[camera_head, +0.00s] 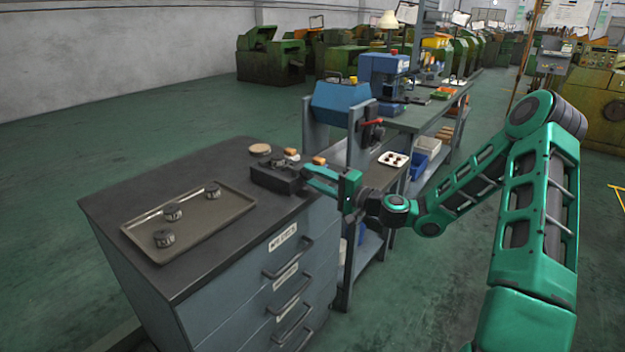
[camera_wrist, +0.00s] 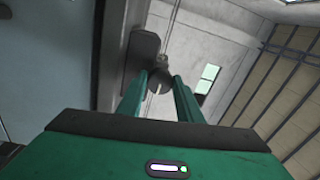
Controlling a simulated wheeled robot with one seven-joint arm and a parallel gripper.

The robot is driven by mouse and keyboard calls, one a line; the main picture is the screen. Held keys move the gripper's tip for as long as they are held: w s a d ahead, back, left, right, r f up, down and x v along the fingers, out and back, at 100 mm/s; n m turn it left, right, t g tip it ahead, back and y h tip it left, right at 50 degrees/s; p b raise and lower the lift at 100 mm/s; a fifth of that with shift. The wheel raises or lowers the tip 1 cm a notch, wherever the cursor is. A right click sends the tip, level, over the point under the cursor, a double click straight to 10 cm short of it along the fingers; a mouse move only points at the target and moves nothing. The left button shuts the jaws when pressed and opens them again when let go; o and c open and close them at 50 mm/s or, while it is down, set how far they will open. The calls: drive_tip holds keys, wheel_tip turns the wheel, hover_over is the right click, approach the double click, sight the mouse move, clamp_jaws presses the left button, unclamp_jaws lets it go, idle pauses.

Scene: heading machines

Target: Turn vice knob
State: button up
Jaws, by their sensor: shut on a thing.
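The dark vice (camera_head: 275,179) sits on top of the grey drawer cabinet near its right edge. My green gripper (camera_head: 309,179) reaches in from the right, its fingers at the vice's right end. In the wrist view my gripper (camera_wrist: 160,84) has its two fingertips closed around a small dark rounded knob (camera_wrist: 160,73). The vice body (camera_wrist: 143,52) shows as a dark block just beyond the knob. The knob is hidden by the fingers in the head view.
A tray (camera_head: 150,248) with three dark round parts lies on the cabinet (camera_head: 115,210). Small tan-topped items (camera_head: 291,154) lie behind the vice. A workbench (camera_head: 418,118) with blue machines (camera_head: 384,70) stands behind. Green floor is open at the left.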

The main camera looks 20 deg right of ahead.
drive_tip(key=shift+w+d+f, duration=0.1)
drive_tip(key=shift+d, duration=0.2)
drive_tip(key=o, duration=1)
drive_tip(key=shift+o, duration=0.2)
drive_tip(key=shift+a, duration=0.1)
drive_tip(key=v, duration=1)
drive_tip(key=shift+s+d, duration=0.25)
drive_tip(key=shift+s, duration=0.1)
